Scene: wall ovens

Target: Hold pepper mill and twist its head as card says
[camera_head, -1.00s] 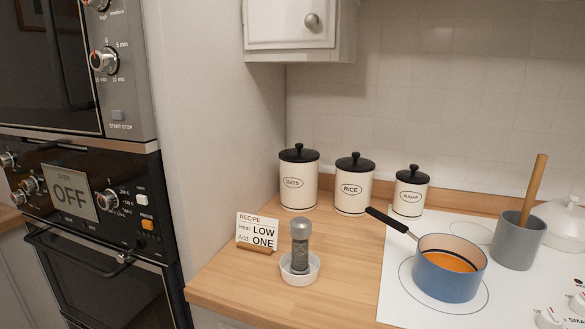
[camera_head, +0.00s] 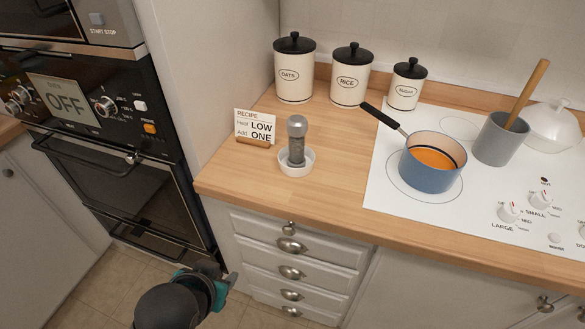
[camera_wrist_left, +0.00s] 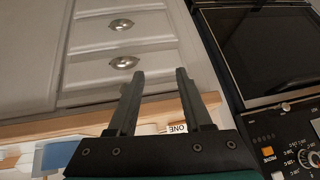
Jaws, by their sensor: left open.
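The pepper mill (camera_head: 297,143) stands upright in a small white dish (camera_head: 296,168) on the wooden counter. It has a grey head and a clear body with dark contents. The recipe card (camera_head: 256,127) stands in a wooden holder left of the mill and reads Heat LOW, Add ONE. My left gripper (camera_head: 231,279) is low in front of the drawers, below the counter and apart from the mill. In the left wrist view its two fingers (camera_wrist_left: 158,90) are spread with nothing between them. My right gripper is not in view.
A blue pot (camera_head: 433,165) with orange contents sits on the white hob (camera_head: 385,200), its handle pointing left. Oats (camera_head: 294,72), rice (camera_head: 351,78) and sugar (camera_head: 407,88) canisters stand behind. The oven (camera_head: 110,140) is at left. The counter front (camera_head: 290,208) is clear.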

